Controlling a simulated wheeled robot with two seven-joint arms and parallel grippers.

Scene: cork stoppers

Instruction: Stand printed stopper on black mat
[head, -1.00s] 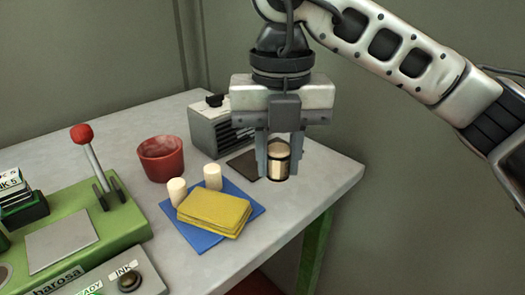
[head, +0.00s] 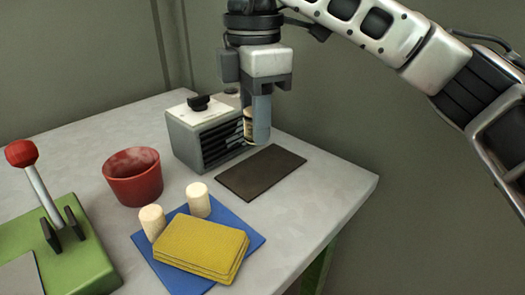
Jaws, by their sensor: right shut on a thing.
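My right gripper (head: 254,122) is shut on the printed stopper (head: 247,127), a pale cork with dark bands, partly hidden behind a finger. It holds the stopper roughly upright, close to the front right of the grey slotted box and near the back left edge of the black mat. Whether the stopper touches anything below is hidden. The black mat (head: 262,173) lies flat and bare on the table. Two plain pale stoppers, one on the left (head: 152,222) and one on the right (head: 198,200), stand on the blue mat (head: 180,278). My left gripper is out of view.
The grey slotted box (head: 195,135) stands behind the black mat. A red cup (head: 133,177) is left of it. A yellow stack of cloths (head: 203,247) lies on the blue mat. A green press with a red-knobbed lever (head: 40,190) is at the left. The table's right end is clear.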

